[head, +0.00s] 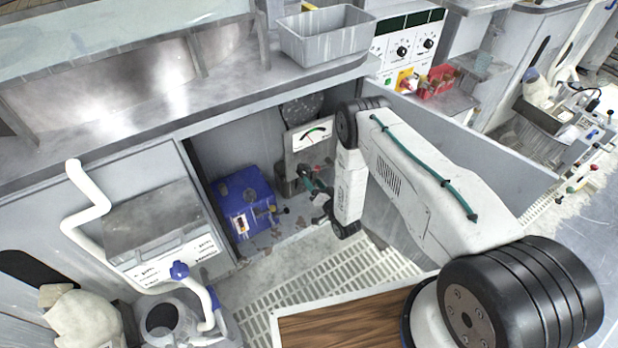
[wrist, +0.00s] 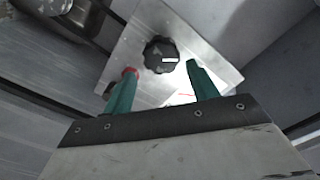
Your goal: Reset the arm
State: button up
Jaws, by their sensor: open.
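My gripper (wrist: 161,68) is open, with its two green fingers apart and nothing held between them. In the wrist view a black knob (wrist: 160,54) with a white mark shows between and just beyond the fingertips, on a pale metal panel (wrist: 135,32). I cannot tell whether the fingers touch it. The left fingertip has a red patch beside it. In the head view my gripper (head: 314,184) is low inside an open cabinet bay, below a gauge panel (head: 312,135). My arm is bent, its forearm hanging down.
A blue box (head: 245,203) stands in the bay, left of my gripper. An open cabinet door (head: 480,140) extends behind my arm on the right. A grey bin (head: 326,40) stands on the counter above. White pipes (head: 88,200) are at left. A slatted floor grate (head: 325,272) is below.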

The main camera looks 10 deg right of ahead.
jog(key=shift+s+d, duration=0.15)
jog(key=shift+s, duration=0.3)
